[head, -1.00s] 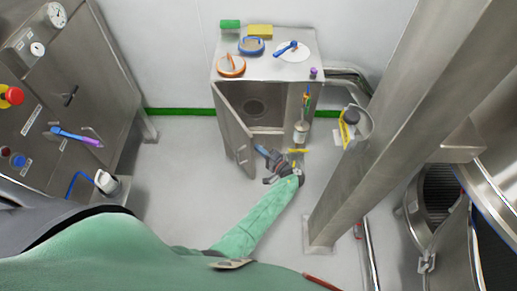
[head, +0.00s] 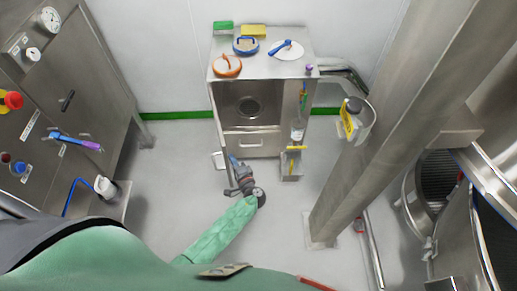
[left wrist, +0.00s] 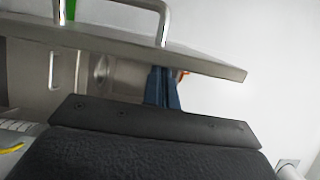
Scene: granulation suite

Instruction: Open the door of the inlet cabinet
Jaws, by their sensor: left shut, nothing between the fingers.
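The inlet cabinet (head: 280,66) is a steel box against the back wall in the head view. Its door (head: 220,130) stands wide open on the left, seen nearly edge-on, and the inside is exposed, with a round port (head: 249,107) at the back. My left gripper (head: 233,163) is shut and empty, low beside the door's free end, on its inner side. In the left wrist view the door (left wrist: 190,60) crosses above the blue fingers (left wrist: 162,90), with its bar handle (left wrist: 163,22) on the far face. Contact with the door is unclear. My right gripper is not in view.
Orange (head: 228,66) and blue (head: 246,46) ring-shaped items and a white disc (head: 289,50) lie on the cabinet top. A steel column (head: 375,140) stands on the right. A control panel (head: 60,95) stands left.

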